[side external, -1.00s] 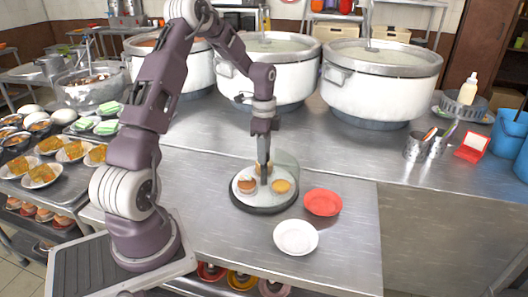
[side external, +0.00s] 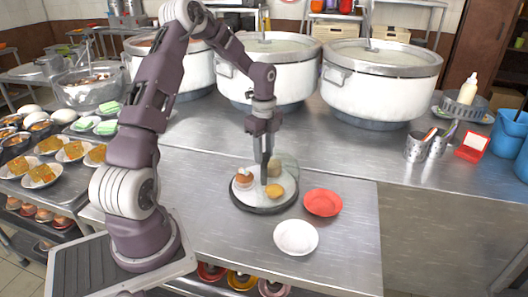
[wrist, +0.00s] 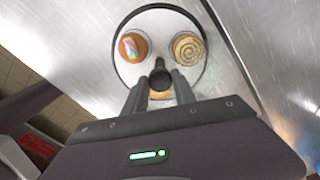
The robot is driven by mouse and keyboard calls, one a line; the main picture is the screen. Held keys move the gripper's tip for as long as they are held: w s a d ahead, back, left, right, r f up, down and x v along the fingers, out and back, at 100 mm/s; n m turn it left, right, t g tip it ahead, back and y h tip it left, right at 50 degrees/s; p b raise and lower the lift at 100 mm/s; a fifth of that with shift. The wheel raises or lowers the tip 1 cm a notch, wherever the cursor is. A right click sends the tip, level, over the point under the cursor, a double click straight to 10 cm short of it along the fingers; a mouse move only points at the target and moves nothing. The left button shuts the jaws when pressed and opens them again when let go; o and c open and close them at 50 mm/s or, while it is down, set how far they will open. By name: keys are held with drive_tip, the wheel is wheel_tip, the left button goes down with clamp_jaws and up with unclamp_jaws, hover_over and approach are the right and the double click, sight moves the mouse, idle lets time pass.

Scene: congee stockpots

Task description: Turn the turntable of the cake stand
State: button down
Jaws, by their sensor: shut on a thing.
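The cake stand (side external: 239,203) is a low round stand with a dark rim and a pale turntable top. On the turntable are a brown bun (side external: 244,181), a yellow pastry (side external: 275,192) and a tan pastry (side external: 274,167). The wrist view shows the bun (wrist: 132,47), a spiral pastry (wrist: 188,48) and one partly hidden by my gripper. My gripper (side external: 264,183) points straight down at the middle of the stand. In the wrist view its fingers are shut on a dark round-topped knob (wrist: 160,77) there.
A red plate (side external: 323,202) and a white plate (side external: 296,237) lie close to the stand, right and front right. Large stockpots (side external: 265,80) stand behind. Trays of plated food (side external: 45,165) are at the left. The steel counter right of the plates is clear.

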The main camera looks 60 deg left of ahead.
drive_tip(key=shift+r+m, duration=0.1)
drive_tip(key=shift+m, duration=4.6)
drive_tip(key=c, duration=1)
unclamp_jaws()
wheel_tip(320, 180, up, 7)
